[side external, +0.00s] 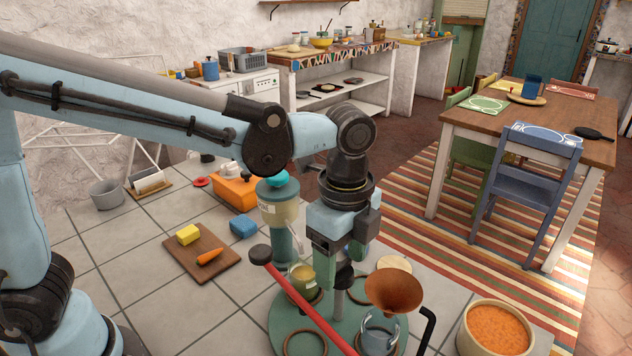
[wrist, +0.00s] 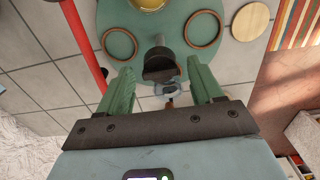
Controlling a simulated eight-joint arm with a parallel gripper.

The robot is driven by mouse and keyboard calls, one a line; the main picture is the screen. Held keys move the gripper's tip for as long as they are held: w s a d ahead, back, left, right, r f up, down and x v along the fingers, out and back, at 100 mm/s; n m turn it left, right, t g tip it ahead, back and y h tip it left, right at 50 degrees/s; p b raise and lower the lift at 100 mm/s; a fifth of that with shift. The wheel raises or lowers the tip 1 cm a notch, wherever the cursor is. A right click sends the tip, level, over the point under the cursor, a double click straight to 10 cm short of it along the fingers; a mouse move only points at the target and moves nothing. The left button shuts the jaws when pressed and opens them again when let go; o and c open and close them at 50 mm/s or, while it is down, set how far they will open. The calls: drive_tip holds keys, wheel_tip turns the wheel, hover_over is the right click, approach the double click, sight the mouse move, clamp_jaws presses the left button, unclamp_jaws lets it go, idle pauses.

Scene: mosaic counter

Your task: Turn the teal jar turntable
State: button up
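The teal turntable (side external: 281,326) stands on the tiled counter under my gripper; it fills the top of the wrist view (wrist: 170,22). Several brown rings (wrist: 120,43) lie on it. A jar with yellow contents (side external: 302,279) sits at one ring. A dark knob (wrist: 160,66) tops a grey post (side external: 338,303) rising from the turntable. My gripper (side external: 341,268) points down at this knob; in the wrist view its green fingers (wrist: 160,85) are apart on either side of it, with visible gaps. Contact is not visible.
A red bar (side external: 312,314) with a dark end crosses over the turntable's left. A copper funnel (side external: 393,290) stands at its right over a blue-grey holder. A bowl of orange grains (side external: 497,327) is farther right. A teal-based dispenser (side external: 279,215) stands behind. A cutting board (side external: 190,262) lies left.

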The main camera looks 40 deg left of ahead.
clamp_jaws()
drive_tip(key=shift+m, duration=9)
